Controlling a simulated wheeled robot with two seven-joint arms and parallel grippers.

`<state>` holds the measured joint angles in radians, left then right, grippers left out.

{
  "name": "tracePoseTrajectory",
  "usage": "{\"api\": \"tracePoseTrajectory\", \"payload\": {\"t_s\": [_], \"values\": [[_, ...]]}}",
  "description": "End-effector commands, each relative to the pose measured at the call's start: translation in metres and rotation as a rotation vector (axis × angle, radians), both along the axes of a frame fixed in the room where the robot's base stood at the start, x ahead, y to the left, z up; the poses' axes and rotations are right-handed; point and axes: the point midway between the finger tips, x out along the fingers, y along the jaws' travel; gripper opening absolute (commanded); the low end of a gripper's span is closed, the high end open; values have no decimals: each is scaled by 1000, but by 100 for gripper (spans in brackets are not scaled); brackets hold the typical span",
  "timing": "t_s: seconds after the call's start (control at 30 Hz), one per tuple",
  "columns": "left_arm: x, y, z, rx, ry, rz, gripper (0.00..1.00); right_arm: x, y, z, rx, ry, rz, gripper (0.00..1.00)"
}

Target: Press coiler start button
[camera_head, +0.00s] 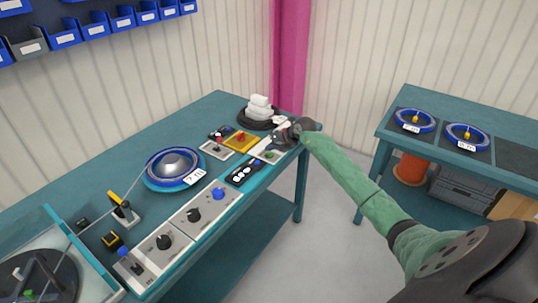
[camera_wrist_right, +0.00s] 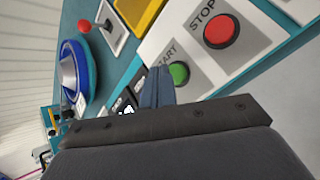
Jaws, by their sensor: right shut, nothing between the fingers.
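The start button (camera_wrist_right: 179,73) is green and sits on a light panel marked START in the right wrist view. It also shows as a small green dot in the head view (camera_head: 269,155). A red stop button (camera_wrist_right: 221,32) is on the adjoining plate. My right gripper (camera_wrist_right: 157,84) is shut and empty, its fingertips just left of the green button and over part of the START label. I cannot tell whether they touch the panel. In the head view my right gripper (camera_head: 280,137) hides part of the button panel. My left gripper is not in view.
A yellow box with a red button (camera_head: 240,141) and a red-knobbed lever (camera_head: 218,146) are close by. A blue reel (camera_head: 175,167) and knob panels (camera_head: 203,213) lie along the teal bench. White objects (camera_head: 260,106) stand behind. Another table (camera_head: 398,100) holds two blue rings.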

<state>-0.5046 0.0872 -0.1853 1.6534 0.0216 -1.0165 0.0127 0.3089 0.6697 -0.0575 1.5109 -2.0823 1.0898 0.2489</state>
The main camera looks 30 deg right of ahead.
Motion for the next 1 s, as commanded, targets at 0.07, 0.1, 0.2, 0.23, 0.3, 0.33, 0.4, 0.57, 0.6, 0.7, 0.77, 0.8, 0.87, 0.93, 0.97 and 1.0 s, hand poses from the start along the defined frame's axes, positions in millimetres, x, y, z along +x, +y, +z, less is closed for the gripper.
{"api": "tracePoseTrajectory", "payload": {"t_s": [0.07,0.1,0.2,0.23,0.3,0.33,0.4,0.57,0.6,0.7,0.77,0.8,0.87,0.93,0.97,1.0], "values": [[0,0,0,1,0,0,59,0,0,0,0,0,0,0],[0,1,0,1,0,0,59,0,0,0,0,0,0,0],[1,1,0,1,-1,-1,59,0,0,0,0,0,0,0],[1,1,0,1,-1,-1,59,0,0,0,0,0,0,0],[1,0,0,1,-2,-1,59,0,0,0,0,0,0,0],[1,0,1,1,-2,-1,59,0,0,0,0,0,0,0],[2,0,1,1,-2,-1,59,0,0,0,0,0,0,0],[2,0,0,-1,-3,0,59,0,0,-1,0,0,0,0],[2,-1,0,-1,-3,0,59,0,0,-2,0,0,0,0],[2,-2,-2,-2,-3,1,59,0,0,-5,-1,0,-1,0],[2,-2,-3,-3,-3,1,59,0,0,-7,-1,1,0,0],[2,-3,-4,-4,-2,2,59,0,0,-8,-1,0,-1,0],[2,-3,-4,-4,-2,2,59,0,0,-8,-1,0,-1,0],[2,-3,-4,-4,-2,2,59,0,0,-8,0,0,0,0],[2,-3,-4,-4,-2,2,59,0,0,-8,0,0,0,0],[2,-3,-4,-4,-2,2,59,0,0,-8,0,0,0,0]]}}
